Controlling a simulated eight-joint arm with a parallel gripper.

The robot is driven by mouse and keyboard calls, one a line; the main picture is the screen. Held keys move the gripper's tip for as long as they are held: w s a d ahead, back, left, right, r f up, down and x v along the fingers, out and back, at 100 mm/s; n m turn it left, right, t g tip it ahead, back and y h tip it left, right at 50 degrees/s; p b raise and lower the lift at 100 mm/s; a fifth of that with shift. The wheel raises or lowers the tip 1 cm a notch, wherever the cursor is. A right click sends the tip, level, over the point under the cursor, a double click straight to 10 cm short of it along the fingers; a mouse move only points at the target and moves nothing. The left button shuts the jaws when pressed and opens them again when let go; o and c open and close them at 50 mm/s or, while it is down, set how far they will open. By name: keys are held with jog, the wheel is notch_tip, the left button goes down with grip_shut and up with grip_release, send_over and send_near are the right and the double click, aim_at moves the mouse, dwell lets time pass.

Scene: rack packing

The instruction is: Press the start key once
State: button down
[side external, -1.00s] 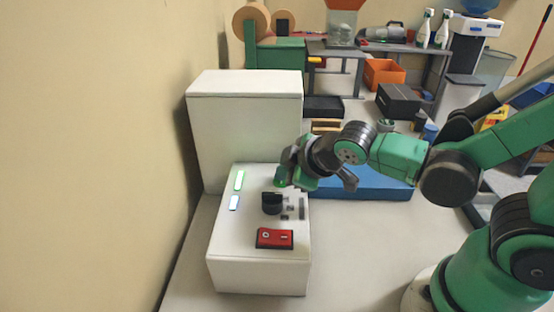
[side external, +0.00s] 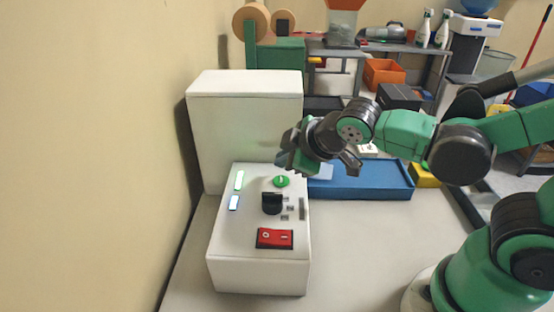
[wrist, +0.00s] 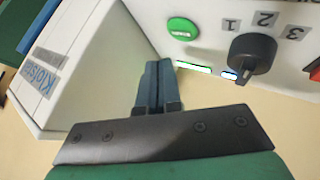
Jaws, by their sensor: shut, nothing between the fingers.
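The round green start key (side external: 281,182) is on the sloped top of the white control box (side external: 259,274). In the wrist view the start key (wrist: 183,28) carries a white label and lies beyond and to the right of my fingertips. My gripper (side external: 284,163) is shut and empty, raised above the panel just behind the key, apart from it. The shut fingers also show in the wrist view (wrist: 158,70). A green light strip (side external: 239,181) on the panel is lit.
A black rotary knob (side external: 272,203) with numbered positions sits near the key. A red rocker switch (side external: 275,238) is at the panel's front. A small bluish-white display (side external: 234,202) glows at left. A taller white housing (side external: 244,115) stands behind, and a blue tray (side external: 360,185) lies to the right.

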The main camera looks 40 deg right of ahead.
aim_at(285, 182)
jog(key=shift+r, duration=1.95)
jog(key=s+d+f+m+g, duration=0.2)
jog(key=s+d+f+m, duration=0.1)
jog(key=m, duration=0.5)
jog(key=shift+s+d, duration=0.5)
jog(key=shift+s, duration=0.6)
